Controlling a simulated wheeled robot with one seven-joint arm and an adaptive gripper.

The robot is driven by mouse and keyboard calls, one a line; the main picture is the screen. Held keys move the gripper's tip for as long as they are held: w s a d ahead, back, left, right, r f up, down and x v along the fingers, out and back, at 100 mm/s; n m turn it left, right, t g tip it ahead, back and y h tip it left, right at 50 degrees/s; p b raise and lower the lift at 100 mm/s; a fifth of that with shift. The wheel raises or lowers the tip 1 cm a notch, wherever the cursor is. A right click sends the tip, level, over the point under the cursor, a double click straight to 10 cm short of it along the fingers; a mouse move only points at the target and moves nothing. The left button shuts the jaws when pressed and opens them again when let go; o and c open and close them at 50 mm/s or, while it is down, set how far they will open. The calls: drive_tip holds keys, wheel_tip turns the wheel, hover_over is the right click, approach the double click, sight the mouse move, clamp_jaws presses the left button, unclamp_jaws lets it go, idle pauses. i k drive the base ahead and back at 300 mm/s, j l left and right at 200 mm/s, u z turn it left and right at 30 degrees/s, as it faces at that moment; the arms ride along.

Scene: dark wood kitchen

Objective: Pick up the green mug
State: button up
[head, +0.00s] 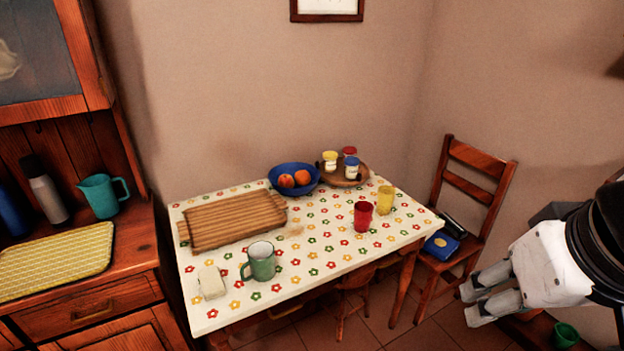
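The green mug (263,268) stands upright on the flowered tablecloth (330,240) near the table's front left part. Its handle points left and its pale inside shows empty. My gripper (470,304) is at the right side of the head view, well to the right of the table and far from the mug. Its two fingers are apart with nothing between them. A smaller green cup (566,334) shows low at the lower right, below my gripper.
A whitish block (211,282) lies left of the mug, a wooden board (236,220) behind it. Red (363,216) and yellow (385,200) cups, a blue fruit bowl (294,178) and jars stand farther back. Cloth right of the mug is clear.

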sight(260, 255)
drive_tip(key=i+j+u, duration=0.3)
drive_tip(key=j+u, duration=0.2)
drive_tip(key=i+j+u, duration=0.45)
drive_tip(key=k+l, duration=0.1)
